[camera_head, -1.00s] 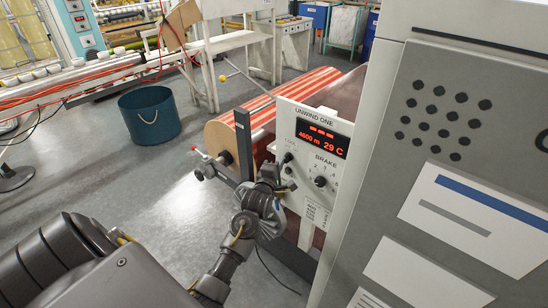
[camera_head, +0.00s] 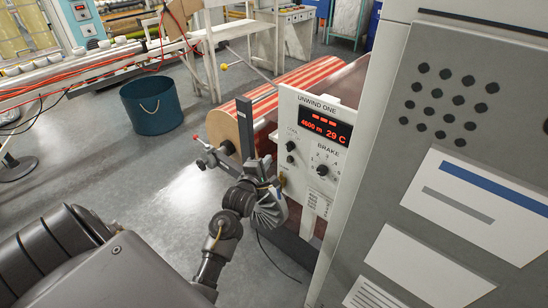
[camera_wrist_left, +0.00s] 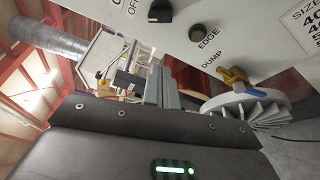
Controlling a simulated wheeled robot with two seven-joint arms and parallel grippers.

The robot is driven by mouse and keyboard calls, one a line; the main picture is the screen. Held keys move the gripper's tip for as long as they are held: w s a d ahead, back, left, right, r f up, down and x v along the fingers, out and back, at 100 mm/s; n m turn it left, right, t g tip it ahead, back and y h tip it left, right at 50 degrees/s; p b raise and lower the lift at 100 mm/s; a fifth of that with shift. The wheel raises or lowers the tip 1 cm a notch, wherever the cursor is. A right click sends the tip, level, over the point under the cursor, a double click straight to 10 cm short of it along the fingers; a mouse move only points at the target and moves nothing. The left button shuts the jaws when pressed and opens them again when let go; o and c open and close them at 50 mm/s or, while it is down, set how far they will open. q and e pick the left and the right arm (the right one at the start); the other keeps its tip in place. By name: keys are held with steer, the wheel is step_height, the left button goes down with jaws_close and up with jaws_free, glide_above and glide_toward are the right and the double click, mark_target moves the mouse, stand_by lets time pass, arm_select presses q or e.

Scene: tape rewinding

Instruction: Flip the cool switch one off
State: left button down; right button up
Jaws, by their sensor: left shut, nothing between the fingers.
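The cool switch is a small black knob (camera_head: 290,147) under the COOL label on the white UNWIND ONE panel (camera_head: 300,180). In the left wrist view a black knob (camera_wrist_left: 160,11) beside an OFF label shows at the top edge, with part of its lettering cut off. My left gripper (camera_head: 265,167) is beside the panel's left edge, lower than the cool knob and apart from it. In the left wrist view its fingers (camera_wrist_left: 161,76) are shut and empty, below the knob in the picture. My right gripper is not in view.
A black EDGE button (camera_wrist_left: 197,33) and a brass DUMP valve with a blue lever (camera_wrist_left: 240,80) are close by. A ribbed disc (camera_head: 270,208) sits below the panel. The BRAKE knob (camera_head: 322,170) is to the right. A striped roll (camera_head: 300,80) lies behind.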

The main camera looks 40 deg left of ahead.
arm_select(q)
steer(key=shift+v, duration=1.85)
steer(key=shift+r, duration=0.1)
steer(key=d+f+m+g+h, duration=0.2)
steer(key=d+f+m+g, duration=0.15)
steer(key=f+m, duration=1.15)
steer(key=s+d+f+m+g+h, duration=0.1)
steer(key=s+d+f+m+g, duration=0.3)
steer(key=f, duration=0.6)
steer(key=s+d+f+n+t, duration=0.15)
steer(key=s+f, duration=0.35)
steer(key=f, duration=0.5)
steer(key=s+d+f+m+g, duration=0.2)
steer(key=s+f+m+g, duration=0.1)
steer(key=s+f, duration=0.45)
steer(key=s+d+f+m+g, duration=0.2)
steer(key=s+f+m, duration=0.1)
steer(key=s+f, duration=0.4)
steer(key=s+f+m+g, duration=0.1)
steer(key=s+f+g, duration=0.1)
steer(key=s, duration=1)
steer(key=s+f+m+g, duration=0.1)
steer(key=s+f+g, duration=0.1)
steer(key=s, duration=1)
steer(key=shift+a+f+g+h, duration=0.3)
steer(key=shift+a+f+h, duration=0.15)
steer(key=shift+f, duration=0.15)
steer(key=shift+s+m, duration=0.1)
steer(key=shift+m, duration=0.15)
